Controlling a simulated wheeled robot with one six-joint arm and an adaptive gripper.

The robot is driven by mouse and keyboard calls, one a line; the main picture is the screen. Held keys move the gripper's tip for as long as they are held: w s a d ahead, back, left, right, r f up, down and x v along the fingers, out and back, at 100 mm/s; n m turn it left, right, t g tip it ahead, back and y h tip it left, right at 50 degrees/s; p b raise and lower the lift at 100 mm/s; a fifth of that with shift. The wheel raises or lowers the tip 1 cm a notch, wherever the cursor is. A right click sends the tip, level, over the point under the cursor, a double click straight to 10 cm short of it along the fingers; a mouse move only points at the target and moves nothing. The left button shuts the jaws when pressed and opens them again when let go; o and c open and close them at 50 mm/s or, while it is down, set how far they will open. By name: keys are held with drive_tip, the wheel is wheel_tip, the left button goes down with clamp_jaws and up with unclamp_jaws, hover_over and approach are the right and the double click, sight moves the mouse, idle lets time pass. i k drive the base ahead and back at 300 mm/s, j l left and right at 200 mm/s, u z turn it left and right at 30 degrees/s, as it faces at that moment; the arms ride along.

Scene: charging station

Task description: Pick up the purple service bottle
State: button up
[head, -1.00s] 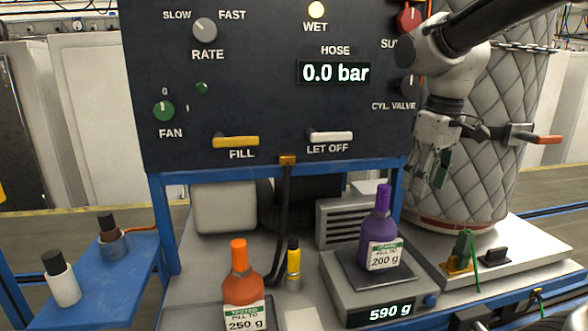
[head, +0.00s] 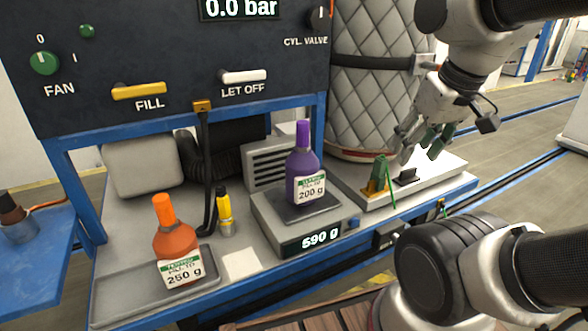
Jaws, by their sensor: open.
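The purple service bottle (head: 304,170) stands upright on the dark plate of the scale (head: 285,222). Its label reads 200 g, and the scale's display reads 590 g. My gripper (head: 420,148) is open and empty. In the picture it is to the right of the bottle and a little above its base, clear of it, over the bench's right end near the quilted cylinder.
An orange bottle (head: 173,240) stands on a tray at the left, with a small yellow bottle (head: 224,212) beside it. The quilted cylinder (head: 372,95) stands behind. The control panel (head: 150,60) overhangs the back.

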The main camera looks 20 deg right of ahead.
sight(304, 181)
drive_tip(key=k+j+z, duration=0.2)
drive_tip(key=z, duration=0.2)
drive_tip(key=k+j+z, duration=0.15)
drive_tip(key=z, duration=0.2)
drive_tip(key=k, duration=0.1)
